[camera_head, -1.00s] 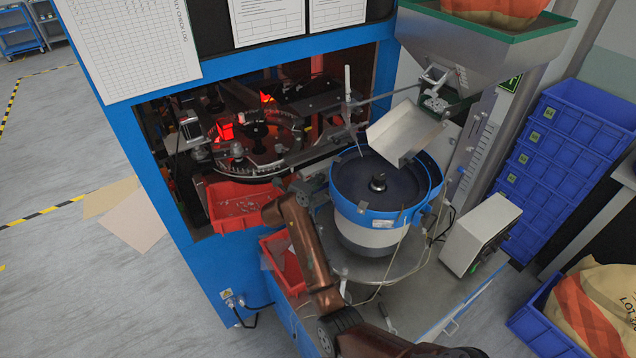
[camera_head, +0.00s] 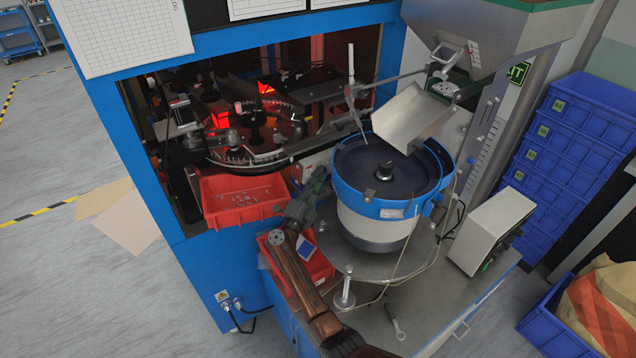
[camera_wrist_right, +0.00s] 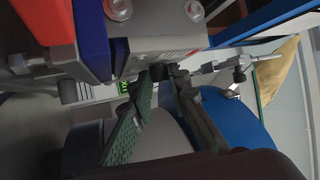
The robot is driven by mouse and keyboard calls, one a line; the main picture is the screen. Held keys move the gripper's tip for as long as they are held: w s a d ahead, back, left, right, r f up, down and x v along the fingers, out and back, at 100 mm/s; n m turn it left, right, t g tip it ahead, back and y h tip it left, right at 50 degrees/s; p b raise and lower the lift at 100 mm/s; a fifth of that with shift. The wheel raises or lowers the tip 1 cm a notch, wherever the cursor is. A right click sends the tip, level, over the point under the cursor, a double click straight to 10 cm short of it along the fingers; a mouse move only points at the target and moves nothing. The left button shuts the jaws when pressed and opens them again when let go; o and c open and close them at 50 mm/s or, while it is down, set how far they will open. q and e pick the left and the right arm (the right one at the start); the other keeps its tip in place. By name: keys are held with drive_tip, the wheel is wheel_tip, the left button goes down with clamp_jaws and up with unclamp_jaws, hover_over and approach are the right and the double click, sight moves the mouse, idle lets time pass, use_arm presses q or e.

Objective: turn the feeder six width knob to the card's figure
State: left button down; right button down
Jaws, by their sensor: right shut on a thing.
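My right gripper (camera_head: 316,184) is in the gap between the machine and the blue-rimmed feeder bowl (camera_head: 352,196). In the right wrist view its green-padded fingers (camera_wrist_right: 162,80) are closed around a small dark part, apparently the width knob (camera_wrist_right: 158,71), beneath a grey metal block (camera_wrist_right: 165,25) with a small label. The knob is mostly hidden by the fingers, and its scale or figure cannot be read. Printed sheets (camera_head: 130,35) hang on the machine front, but their text is too small to read. Which is the card I cannot tell. My left gripper is out of view.
A red tray (camera_head: 240,205) with small parts sits left of my gripper, and another red bin (camera_head: 318,268) lies under my arm. A grey control box (camera_head: 490,232) stands right of the bowl. A metal chute (camera_head: 410,118) overhangs the bowl. A wrench (camera_head: 395,318) lies on the feeder plate.

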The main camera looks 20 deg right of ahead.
drive_tip(key=shift+f+n+t+h+b, duration=0.35)
drive_tip(key=shift+n+t+b, duration=0.3)
drive_tip(key=shift+b, duration=0.3)
drive_tip(key=shift+r, duration=0.1)
drive_tip(key=c, duration=1.8)
unclamp_jaws()
drive_tip(key=shift+r, duration=0.1)
drive_tip(key=v, duration=0.7)
drive_tip(key=shift+s+a, duration=0.1)
drive_tip(key=shift+s, duration=0.05)
drive_tip(key=shift+f, duration=0.25)
